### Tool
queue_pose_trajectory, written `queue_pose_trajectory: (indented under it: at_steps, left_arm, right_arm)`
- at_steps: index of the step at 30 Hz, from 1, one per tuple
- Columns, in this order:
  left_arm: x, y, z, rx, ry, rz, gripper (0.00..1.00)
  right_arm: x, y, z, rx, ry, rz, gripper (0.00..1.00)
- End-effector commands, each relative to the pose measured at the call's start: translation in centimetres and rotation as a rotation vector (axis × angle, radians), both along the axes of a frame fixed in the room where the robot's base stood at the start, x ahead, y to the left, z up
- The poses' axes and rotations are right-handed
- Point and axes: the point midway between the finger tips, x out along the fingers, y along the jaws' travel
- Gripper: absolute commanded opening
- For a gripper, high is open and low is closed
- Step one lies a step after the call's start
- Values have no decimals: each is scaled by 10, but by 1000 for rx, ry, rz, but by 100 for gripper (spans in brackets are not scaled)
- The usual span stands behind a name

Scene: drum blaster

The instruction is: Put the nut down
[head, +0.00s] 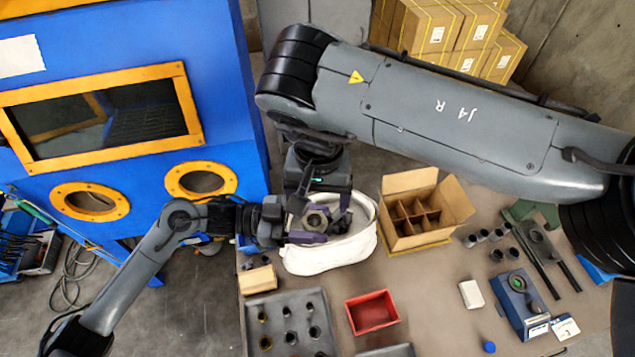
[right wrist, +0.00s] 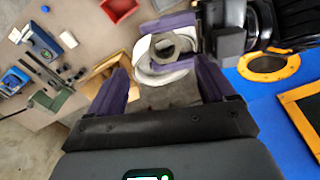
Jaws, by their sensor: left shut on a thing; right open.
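A grey metal nut (head: 317,219) is held in the air by my left gripper (head: 309,224), whose purple fingers are shut on it. The nut (right wrist: 175,45) also shows at the top middle of the right wrist view, with its round hole visible. My right gripper (right wrist: 163,78) is open, its purple fingers apart. It comes in close to the nut from above and behind in the head view, and I cannot tell whether it touches it. Below both grippers is a white round container (head: 350,249), partly hidden by them.
An open cardboard box (head: 420,240) with dividers stands right of the white container. A red tray (head: 371,312), a grey holed tray (head: 270,310) and a blue device (head: 524,305) lie on the table. A blue cabinet (head: 225,80) with orange-framed openings stands close at left.

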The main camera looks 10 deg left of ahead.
Motion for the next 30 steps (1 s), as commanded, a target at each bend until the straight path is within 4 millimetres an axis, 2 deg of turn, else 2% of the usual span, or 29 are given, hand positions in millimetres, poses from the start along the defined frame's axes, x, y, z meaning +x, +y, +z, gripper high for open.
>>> queue_pose_trajectory:
  at_steps: [6, 13, 26, 27, 30]
  left_arm:
    - [0, 0, 1, -1, -1, 0, 0]
    - [0, 0, 1, -1, -1, 0, 0]
    - [0, 0, 1, -1, -1, 0, 0]
    - [0, 0, 1, -1, -1, 0, 0]
    - [0, 0, 1, -1, -1, 0, 0]
  right_arm:
    - [-1, 0, -35, 2, 3, 1, 83]
    - [0, 0, -58, 2, 1, 1, 83]
    - [0, 0, -65, 1, -1, 1, 83]
    - [0, 0, -65, 1, -1, 1, 81]
    - [0, 0, -65, 1, -1, 1, 66]
